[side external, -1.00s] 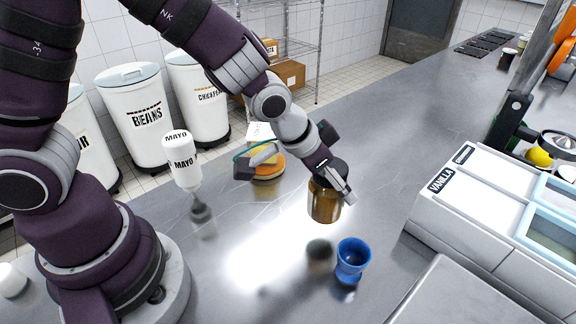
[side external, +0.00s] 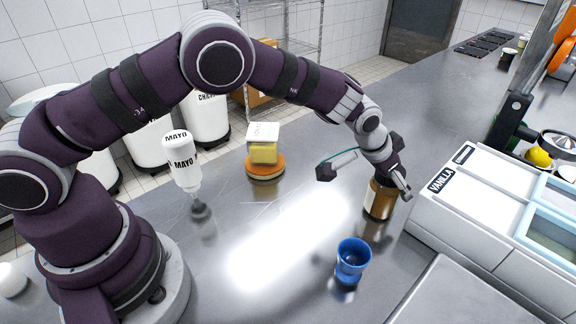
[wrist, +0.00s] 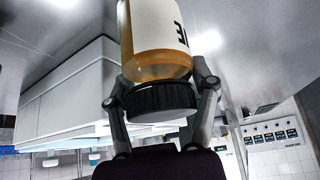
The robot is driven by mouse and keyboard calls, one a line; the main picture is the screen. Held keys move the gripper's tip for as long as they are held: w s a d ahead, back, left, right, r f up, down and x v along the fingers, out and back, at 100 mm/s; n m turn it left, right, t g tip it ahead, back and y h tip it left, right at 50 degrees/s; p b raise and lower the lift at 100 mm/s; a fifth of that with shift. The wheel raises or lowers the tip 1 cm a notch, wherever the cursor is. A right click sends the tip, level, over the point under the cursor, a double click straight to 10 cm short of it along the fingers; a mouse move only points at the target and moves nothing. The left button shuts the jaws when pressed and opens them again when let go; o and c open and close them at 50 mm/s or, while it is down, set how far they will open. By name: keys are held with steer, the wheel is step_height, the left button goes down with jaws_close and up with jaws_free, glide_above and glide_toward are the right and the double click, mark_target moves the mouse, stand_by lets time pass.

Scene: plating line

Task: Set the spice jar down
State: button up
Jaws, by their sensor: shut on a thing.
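The spice jar (side external: 379,201) is a brown jar with a pale label and a dark lid. My gripper (side external: 392,184) is shut on its upper part in the side external view. In the wrist view my gripper's fingers (wrist: 163,100) press on both sides of the dark lid, and the jar (wrist: 156,35) extends away from them. The jar looks upright, close to the steel counter (side external: 300,250), left of the white ice cream unit. I cannot tell whether its base touches the counter.
A blue cup (side external: 352,262) stands in front of the jar. The white unit labelled vanilla (side external: 470,205) is close on the right. A mayo bottle (side external: 184,165) and a stack with a yellow block (side external: 263,152) are to the left. The counter between is clear.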

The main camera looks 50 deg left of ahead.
steer(key=o, duration=0.9)
steer(key=shift+f, duration=0.1)
steer(key=shift+o, duration=0.2)
steer(key=shift+r, duration=0.2)
steer(key=s+a+r+n+y, duration=0.1)
steer(key=s+a+r, duration=0.4)
steer(key=s+r, duration=0.3)
steer(key=s+a+r+n, duration=0.1)
steer(key=s+a+r, duration=0.55)
steer(key=r, duration=0.25)
steer(key=s+a+f+n+y, duration=0.1)
steer(key=s+a, duration=0.2)
steer(key=s, duration=0.7)
steer(key=shift+s+a+n+g, duration=0.2)
steer(key=shift+s+n+g, duration=0.1)
steer(key=shift+s, duration=0.1)
